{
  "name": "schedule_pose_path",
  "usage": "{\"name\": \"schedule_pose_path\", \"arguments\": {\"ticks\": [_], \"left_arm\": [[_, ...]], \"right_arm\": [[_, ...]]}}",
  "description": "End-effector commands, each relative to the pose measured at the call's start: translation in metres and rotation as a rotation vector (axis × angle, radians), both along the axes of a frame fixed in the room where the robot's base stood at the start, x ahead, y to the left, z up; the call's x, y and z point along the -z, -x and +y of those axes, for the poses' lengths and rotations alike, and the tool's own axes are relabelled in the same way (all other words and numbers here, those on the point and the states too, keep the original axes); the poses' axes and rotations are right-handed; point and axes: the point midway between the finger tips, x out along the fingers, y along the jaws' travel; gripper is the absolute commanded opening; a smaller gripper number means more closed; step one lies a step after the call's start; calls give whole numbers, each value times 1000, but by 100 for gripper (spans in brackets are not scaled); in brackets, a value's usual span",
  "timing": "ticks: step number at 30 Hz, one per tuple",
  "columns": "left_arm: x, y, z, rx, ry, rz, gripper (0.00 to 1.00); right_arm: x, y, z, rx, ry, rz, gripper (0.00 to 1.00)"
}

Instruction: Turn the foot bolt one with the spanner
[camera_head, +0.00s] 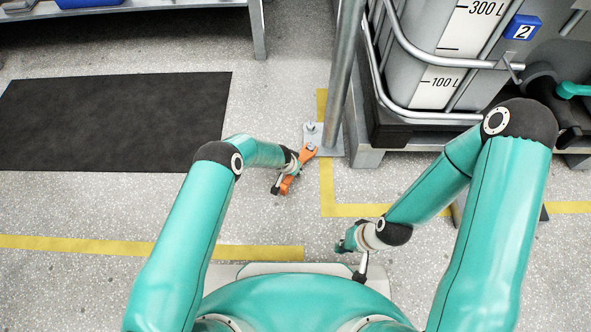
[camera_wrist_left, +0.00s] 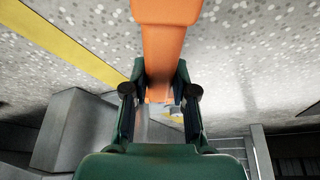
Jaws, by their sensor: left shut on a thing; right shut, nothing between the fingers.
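The orange spanner (camera_head: 305,156) is in my left gripper (camera_head: 287,176), its far end at the near bolt (camera_head: 311,146) of the grey foot plate (camera_head: 319,138). I cannot tell whether its jaw is around the bolt or just over it. A second bolt (camera_head: 310,127) stands farther back on the plate. My right gripper (camera_head: 347,245) is shut and empty, low in front of my base.
A metal post (camera_head: 344,75) rises from the foot plate. A caged white tank (camera_head: 440,75) on a dark base stands to its right. A black mat (camera_head: 110,120) lies at left, and a bench leg (camera_head: 257,30) stands behind. Yellow tape (camera_head: 327,190) marks the floor; the floor around the left gripper is clear.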

Motion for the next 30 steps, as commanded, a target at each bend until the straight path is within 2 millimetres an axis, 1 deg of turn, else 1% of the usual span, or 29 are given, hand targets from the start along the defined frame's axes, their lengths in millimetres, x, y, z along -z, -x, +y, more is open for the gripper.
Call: {"name": "schedule_pose_path", "arguments": {"ticks": [8, 21, 30], "left_arm": [[-2, -3, 1, 10, 1, -4, 0], [-2, -13, 17, 141, 1, -4, 0], [-2, -14, 17, 159, 1, -6, 0]], "right_arm": [[0, 0, 0, 0, 0, 0, 0], [0, 0, 0, 0, 0, 0, 0], [0, 0, 0, 0, 0, 0, 0]]}}
